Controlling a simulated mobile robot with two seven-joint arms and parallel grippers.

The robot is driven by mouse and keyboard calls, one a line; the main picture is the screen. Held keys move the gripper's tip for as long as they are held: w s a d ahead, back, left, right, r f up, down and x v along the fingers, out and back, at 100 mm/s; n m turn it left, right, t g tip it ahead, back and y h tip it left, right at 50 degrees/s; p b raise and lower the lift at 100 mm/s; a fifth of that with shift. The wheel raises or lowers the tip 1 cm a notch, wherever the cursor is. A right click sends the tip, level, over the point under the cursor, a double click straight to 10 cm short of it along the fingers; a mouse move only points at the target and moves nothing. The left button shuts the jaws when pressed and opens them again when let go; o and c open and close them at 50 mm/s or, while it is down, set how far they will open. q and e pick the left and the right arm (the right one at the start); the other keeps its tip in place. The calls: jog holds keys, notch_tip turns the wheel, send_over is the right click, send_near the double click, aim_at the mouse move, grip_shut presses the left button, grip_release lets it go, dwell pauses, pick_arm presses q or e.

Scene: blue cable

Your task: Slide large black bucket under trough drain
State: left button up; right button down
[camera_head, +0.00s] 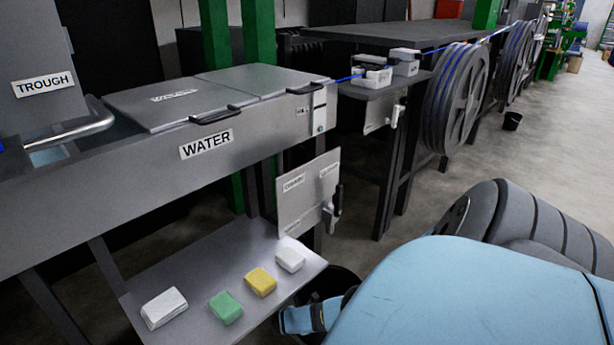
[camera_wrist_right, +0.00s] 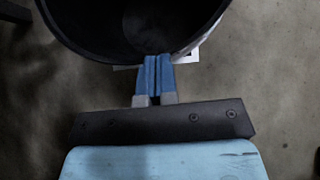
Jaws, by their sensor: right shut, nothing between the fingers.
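The large black bucket (camera_head: 330,283) stands on the floor beside the low shelf, mostly hidden behind my right arm in the head view. In the right wrist view the open bucket (camera_wrist_right: 130,25) fills the top. My right gripper (camera_wrist_right: 158,58) is shut and empty, its blue fingertips overlapping the bucket's near rim; I cannot tell if they touch it. The grey trough (camera_head: 110,180), labelled WATER, runs along the left above the shelf. Its drain is not visible. My left gripper is out of view.
The low shelf (camera_head: 195,258) under the trough holds green, yellow and white blocks. A hanging panel with a lever (camera_head: 310,195) is above its right end. A dark table (camera_head: 400,40) and cable reels (camera_head: 455,100) stand behind. The floor at the right is open, with a small black bin (camera_head: 512,121).

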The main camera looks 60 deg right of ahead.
jog(key=d+r, duration=0.2)
jog(key=d, duration=0.1)
jog(key=shift+s+r+p, duration=0.3)
jog(key=shift+s, duration=0.1)
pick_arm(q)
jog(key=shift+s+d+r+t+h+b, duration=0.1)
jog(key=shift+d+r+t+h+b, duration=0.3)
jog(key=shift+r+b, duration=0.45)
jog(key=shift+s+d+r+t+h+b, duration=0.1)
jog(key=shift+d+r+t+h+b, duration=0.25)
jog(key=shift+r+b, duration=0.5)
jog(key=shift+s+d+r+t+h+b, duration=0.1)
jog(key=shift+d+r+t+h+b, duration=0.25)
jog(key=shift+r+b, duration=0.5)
pick_arm(e)
jog(key=s+d, duration=0.2)
jog(key=d, duration=0.6)
jog(key=s+d, duration=0.1)
jog(key=d, duration=0.8)
jog(key=shift+s+d, duration=0.3)
jog(key=shift+s, duration=0.05)
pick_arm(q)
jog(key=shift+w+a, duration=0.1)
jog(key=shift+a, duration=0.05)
pick_arm(e)
jog(key=shift+a, duration=0.1)
